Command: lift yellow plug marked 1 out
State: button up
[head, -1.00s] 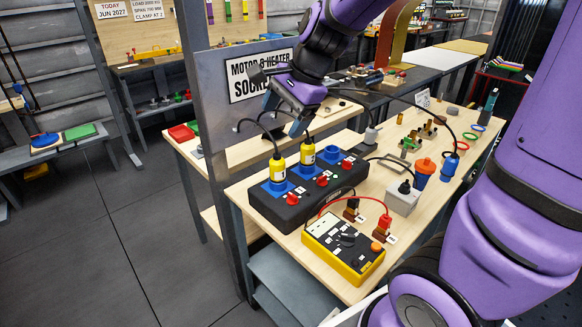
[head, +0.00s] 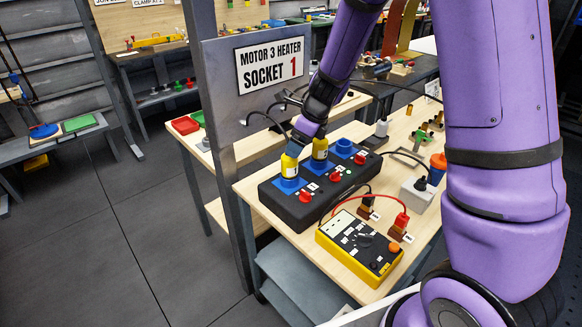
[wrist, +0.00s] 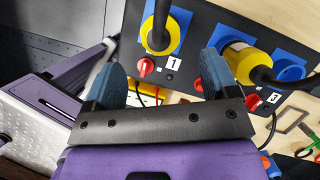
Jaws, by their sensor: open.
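The yellow plug (wrist: 150,36) by the label 1 (wrist: 173,64) stands in a blue socket on the black box (head: 268,196). In the head view it looks like the leftmost plug (head: 289,168). My gripper (wrist: 163,68) is open, its grey-blue fingers spread to either side of this plug's line. The plug appears beyond the fingertips, and I cannot tell whether they touch it. In the head view my gripper (head: 303,136) is low at the plug tops.
A third blue socket (head: 344,146) is empty. Red knobs (head: 306,196) line the box front. A yellow-black meter (head: 358,245) with leads stands in front. The upright panel with the socket sign (head: 270,66) is behind left. Black cables arch from the plugs.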

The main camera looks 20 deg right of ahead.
aim_at(290, 160)
jog(key=shift+x, duration=3.8)
jog(key=shift+d, duration=0.1)
jog(key=shift+c, duration=0.2)
jog(key=c, duration=1)
